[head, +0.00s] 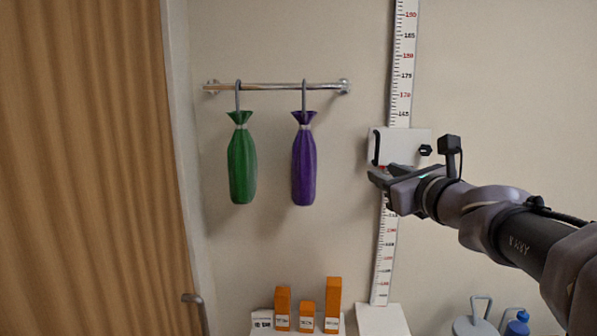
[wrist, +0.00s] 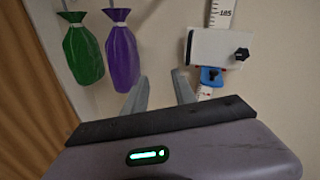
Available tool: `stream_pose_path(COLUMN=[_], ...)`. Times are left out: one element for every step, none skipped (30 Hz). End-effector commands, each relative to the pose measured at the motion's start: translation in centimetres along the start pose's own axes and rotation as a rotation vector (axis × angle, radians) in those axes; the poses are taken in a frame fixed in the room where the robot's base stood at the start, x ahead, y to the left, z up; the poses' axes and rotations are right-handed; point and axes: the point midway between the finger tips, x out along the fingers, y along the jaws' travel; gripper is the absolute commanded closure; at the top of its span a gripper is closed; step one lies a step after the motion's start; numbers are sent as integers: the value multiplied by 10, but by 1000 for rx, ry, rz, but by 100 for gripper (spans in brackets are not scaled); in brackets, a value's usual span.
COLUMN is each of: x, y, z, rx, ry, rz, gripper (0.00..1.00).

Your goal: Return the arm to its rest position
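My arm reaches in from the lower right in the head view. My gripper (head: 380,177) is in front of the wall height scale, just below its white sliding plate (head: 405,143). In the wrist view my gripper (wrist: 160,90) has its two grey fingers apart with nothing between them. The fingers point at bare wall, left of the plate (wrist: 218,46). Whether the gripper touches the scale cannot be told.
A chrome rail (head: 280,87) holds a hanging green bag (head: 242,165) and purple bag (head: 304,170). A wooden door (head: 90,170) stands left. Orange boxes (head: 333,303) sit below; a blue bottle (head: 517,325) is lower right.

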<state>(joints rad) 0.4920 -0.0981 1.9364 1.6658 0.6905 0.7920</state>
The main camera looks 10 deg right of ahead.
Motion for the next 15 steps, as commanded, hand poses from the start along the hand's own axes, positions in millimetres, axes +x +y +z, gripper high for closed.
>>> stream_pose_path(x=[-8,-16,-29,-40,-53,-71,-86,-102,-124,-140,-156,-177,-190,-203,-218], y=[45,73,110,136,160,190,210,229,250,262,273,283,287,290,292], z=[-27,-42,-64,-81,-99,-126,-146,-169,-199,-222,-245,-274,-294,-312,-333], rx=[-138,-249,-402,-518,-632,-788,-904,-1023,-1181,-1298,-1411,-1554,-1654,-1746,-1856], ry=[24,43,63,75,85,93,96,97,94,88,83,72,63,55,42], rz=[84,146,233,298,365,453,520,589,678,746,810,893,949,1002,1063], gripper=[68,68,68,68,68,68,68,68,68,68,68,68,68,68,68])
